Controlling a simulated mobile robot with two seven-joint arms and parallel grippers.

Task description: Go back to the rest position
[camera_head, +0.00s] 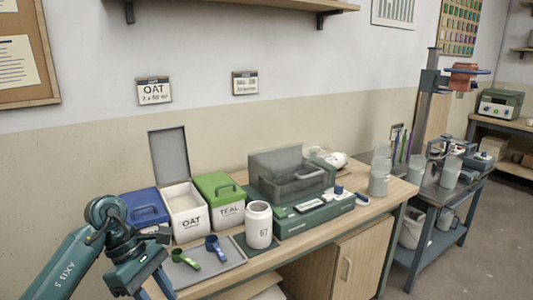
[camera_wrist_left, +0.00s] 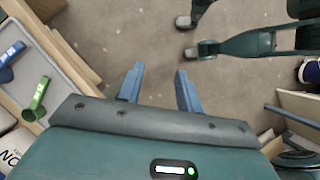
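My left gripper (camera_head: 155,286) is at the lower left of the head view, in front of the table's near left edge. In the left wrist view its two blue fingers (camera_wrist_left: 161,84) stand apart with nothing between them, above bare floor. My right gripper does not show in either view.
On the table stand the open OAT bin (camera_head: 185,222), the closed green TEAL bin (camera_head: 229,212), a blue-lidded bin (camera_head: 143,205), a white jar (camera_head: 258,226) and a green machine (camera_head: 300,190). A grey tray (camera_head: 213,265) holds a green scoop (camera_head: 188,259) and a blue scoop (camera_head: 216,250).

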